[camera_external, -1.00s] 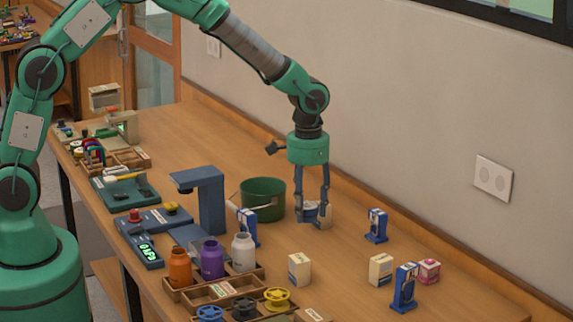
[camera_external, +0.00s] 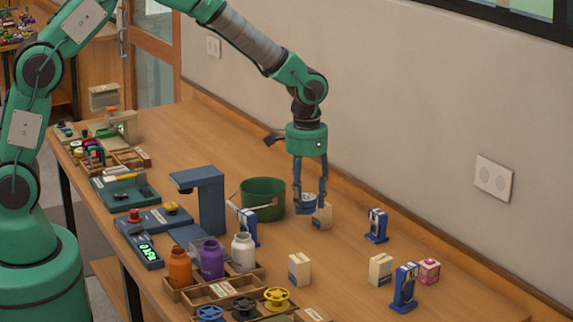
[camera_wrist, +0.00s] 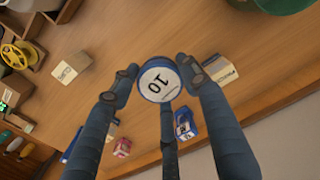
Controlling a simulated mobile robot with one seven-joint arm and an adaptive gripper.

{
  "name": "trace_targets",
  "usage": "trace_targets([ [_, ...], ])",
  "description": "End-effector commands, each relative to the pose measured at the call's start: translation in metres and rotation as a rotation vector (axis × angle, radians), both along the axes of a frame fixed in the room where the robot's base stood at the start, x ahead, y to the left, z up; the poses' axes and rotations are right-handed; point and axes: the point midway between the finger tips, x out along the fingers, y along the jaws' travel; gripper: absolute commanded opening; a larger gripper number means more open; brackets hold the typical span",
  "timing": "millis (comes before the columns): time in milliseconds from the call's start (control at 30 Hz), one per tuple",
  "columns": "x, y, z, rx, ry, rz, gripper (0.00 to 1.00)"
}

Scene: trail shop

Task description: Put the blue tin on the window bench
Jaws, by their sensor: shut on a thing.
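The blue tin (camera_wrist: 157,82) is round, with a white top marked "10". The tin seems to be held a little above the wood. I cannot pick out a separate window bench by name; the long wooden bench (camera_external: 360,270) runs below the window.
A cream box (camera_external: 322,216) stands right beside my gripper. A green bucket (camera_external: 263,200) is to its left. Blue stands (camera_external: 376,225), more cream boxes (camera_external: 300,269) and a pink box (camera_external: 428,270) stand to the right and front. Jars and spools fill the front edge.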

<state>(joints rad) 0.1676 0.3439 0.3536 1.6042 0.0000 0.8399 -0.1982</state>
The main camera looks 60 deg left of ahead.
Motion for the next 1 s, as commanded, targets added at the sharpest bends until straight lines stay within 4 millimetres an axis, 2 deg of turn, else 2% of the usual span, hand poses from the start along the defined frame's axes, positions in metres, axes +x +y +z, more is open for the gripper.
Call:
trace_targets([
  [167,-0.007,0.028,0.004,0.0,0.0,-0.002,0.2],
  [400,-0.025,0.083,0.009,0.0,0.0,-0.015,0.2],
  [533,-0.034,0.105,0.011,0.0,-0.001,-0.023,0.2],
  [700,-0.04,0.118,0.012,0.0,0.0,-0.03,0.2],
  [1000,-0.041,0.119,0.012,0.0,0.0,-0.031,0.2],
])
